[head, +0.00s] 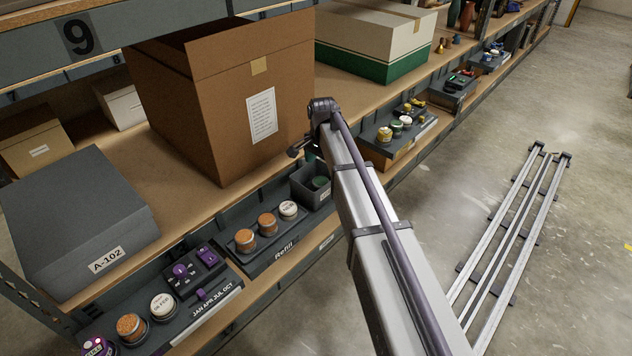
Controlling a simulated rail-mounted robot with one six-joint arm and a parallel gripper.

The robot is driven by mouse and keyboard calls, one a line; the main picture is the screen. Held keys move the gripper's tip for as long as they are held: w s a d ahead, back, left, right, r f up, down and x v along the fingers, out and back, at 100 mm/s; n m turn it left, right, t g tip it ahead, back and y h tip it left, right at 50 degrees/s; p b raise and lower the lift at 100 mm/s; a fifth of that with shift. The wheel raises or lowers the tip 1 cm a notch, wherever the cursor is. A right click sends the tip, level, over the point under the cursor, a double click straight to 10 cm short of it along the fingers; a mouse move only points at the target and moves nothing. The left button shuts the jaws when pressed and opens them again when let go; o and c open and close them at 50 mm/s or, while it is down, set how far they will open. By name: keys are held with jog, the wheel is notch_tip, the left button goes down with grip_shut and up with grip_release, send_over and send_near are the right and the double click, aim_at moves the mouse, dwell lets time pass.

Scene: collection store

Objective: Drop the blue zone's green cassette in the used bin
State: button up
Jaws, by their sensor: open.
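A dark open-topped bin (299,188) stands on the lower ledge beside the Refill tray, left of my arm; its label is too small to read. A dark green round thing (320,182) lies inside it; I cannot tell whether it is a cassette. My gripper (305,150) is open, small and partly hidden by my arm, above and behind the bin near the large brown box. Far along the ledge a small station (488,58) has bluish parts and may be the blue zone. No green cassette can be made out there at this size.
The Refill tray (264,232) holds orange and white round cassettes. A purple-marked station (190,275) is front left, a yellow one (405,125) right of my arm. A large brown box (225,95) and a grey A-102 box (80,220) stand above. Floor rails (515,225) run at right.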

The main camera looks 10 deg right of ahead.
notch_tip(320, 180, up, 8)
jog(key=p, duration=0.7)
jog(key=shift+w+a+r, duration=0.2)
jog(key=shift+w+r, duration=0.05)
jog(key=shift+f, duration=0.1)
jog(key=s+r+n+p, duration=0.4)
jog(key=s+n, duration=0.1)
jog(key=s, duration=0.8)
jog(key=s+r+n+p, duration=0.4)
jog(key=s+n, duration=0.1)
jog(key=s, duration=0.9)
jog(key=shift+r+n, duration=0.15)
jog(key=shift+n, duration=0.25)
